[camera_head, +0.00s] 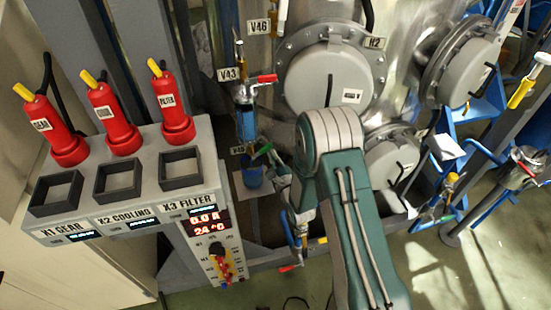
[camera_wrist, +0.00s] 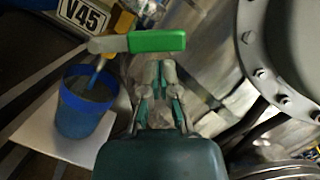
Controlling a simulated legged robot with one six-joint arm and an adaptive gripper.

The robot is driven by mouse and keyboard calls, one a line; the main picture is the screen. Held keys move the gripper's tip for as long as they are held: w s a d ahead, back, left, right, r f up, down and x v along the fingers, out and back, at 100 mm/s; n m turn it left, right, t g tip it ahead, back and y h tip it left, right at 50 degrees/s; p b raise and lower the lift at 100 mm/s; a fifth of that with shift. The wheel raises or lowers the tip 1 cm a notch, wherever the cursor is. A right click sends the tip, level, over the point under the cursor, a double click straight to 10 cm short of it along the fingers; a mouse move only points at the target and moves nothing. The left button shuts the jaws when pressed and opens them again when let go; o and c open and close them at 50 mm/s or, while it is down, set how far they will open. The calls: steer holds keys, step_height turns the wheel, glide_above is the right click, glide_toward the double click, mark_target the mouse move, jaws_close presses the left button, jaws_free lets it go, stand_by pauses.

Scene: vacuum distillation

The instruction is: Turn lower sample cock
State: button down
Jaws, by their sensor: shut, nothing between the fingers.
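The lower sample cock is labelled V45 (camera_wrist: 83,15). Its handle (camera_wrist: 157,41) has a green grip and a grey lever, lying almost level across the wrist view. The green handle also shows small in the head view (camera_head: 263,150). My gripper (camera_wrist: 155,72) is shut and empty, its fingertips just below the green grip in the wrist picture. Whether they touch it I cannot tell. In the head view my gripper (camera_head: 277,165) is beside the cock, partly hidden by my arm. A blue cup (camera_wrist: 86,105) stands below the cock's outlet.
The upper cock V43 has a red handle (camera_head: 267,79), above a blue cylinder (camera_head: 245,122). A large metal vessel with a round flanged cover (camera_head: 320,85) stands to the right. A control stand (camera_head: 125,160) with red plugs is at the left. The cup rests on a pale plate (camera_wrist: 72,145).

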mark_target(258, 139)
steer(key=shift+a+r+n, duration=0.1)
steer(key=shift+r+n, duration=0.4)
steer(key=shift+n, duration=0.7)
steer(key=shift+s+a+r+n+g+y, duration=0.1)
steer(key=shift+a+r+n+g+y, duration=0.2)
steer(key=shift+n, duration=0.5)
steer(key=shift+a+r+n+g, duration=0.1)
steer(key=shift+r+n+g, duration=0.25)
steer(key=shift+n, duration=0.45)
steer(key=n, duration=0.1)
steer(key=a+r+n+g, duration=0.1)
steer(key=n, duration=0.1)
steer(key=shift+s+r, duration=0.15)
steer(key=shift+s+a+r, duration=0.1)
steer(key=shift+a+r, duration=0.05)
steer(key=shift+a, duration=0.05)
steer(key=shift+a+r, duration=0.1)
